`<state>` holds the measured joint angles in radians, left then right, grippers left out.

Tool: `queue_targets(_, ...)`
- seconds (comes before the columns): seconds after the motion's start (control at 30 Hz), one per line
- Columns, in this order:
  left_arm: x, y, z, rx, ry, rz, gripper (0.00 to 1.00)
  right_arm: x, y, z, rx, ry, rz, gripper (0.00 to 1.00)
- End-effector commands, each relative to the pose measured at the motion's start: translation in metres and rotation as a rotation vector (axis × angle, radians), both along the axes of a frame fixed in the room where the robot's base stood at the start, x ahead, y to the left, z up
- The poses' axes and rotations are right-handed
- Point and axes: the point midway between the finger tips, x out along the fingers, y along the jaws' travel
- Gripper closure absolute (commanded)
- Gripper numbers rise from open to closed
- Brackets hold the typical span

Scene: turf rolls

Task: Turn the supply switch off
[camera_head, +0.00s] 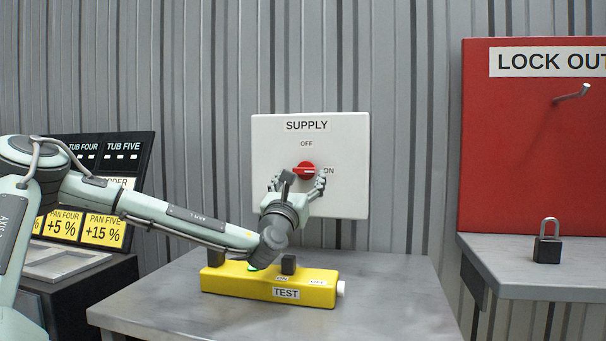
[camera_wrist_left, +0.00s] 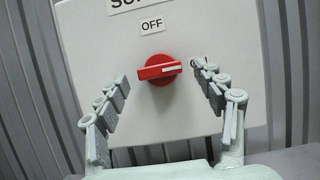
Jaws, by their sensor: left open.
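The supply switch is a red rotary knob (camera_head: 306,171) on a white box (camera_head: 345,200) on the corrugated wall. Its white pointer line lies level, toward the ON label at its right; OFF is above it. The knob also shows in the left wrist view (camera_wrist_left: 158,69), beyond and between the fingertips. My left gripper (camera_head: 298,184) is open in front of the box, its fingers to either side of the knob and partly covering the box's lower part. In the left wrist view the gripper (camera_wrist_left: 164,88) holds nothing. My right gripper is not in view.
A yellow TEST unit (camera_head: 300,289) stands on the grey table (camera_head: 390,300) below my left forearm. A black padlock (camera_head: 547,249) stands on a shelf at right, under a red LOCK OUT board (camera_head: 520,150) with a hook. A dark display panel (camera_head: 130,150) stands at left.

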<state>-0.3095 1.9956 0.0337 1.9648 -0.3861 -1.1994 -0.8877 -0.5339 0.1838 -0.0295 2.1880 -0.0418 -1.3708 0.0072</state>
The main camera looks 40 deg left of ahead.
Motion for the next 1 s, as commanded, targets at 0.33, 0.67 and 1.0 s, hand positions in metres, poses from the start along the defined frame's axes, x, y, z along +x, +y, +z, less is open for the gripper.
queue_targets(0.33,0.017,0.009,0.008,-0.001,0.0,0.0,0.31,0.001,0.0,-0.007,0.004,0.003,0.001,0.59)
queue_targets(0.67,0.016,0.009,0.008,-0.001,0.0,0.0,0.53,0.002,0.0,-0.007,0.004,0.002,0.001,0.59)
queue_targets(1.0,0.016,0.009,0.007,-0.002,-0.001,-0.001,0.81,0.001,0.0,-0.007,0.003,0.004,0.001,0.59)
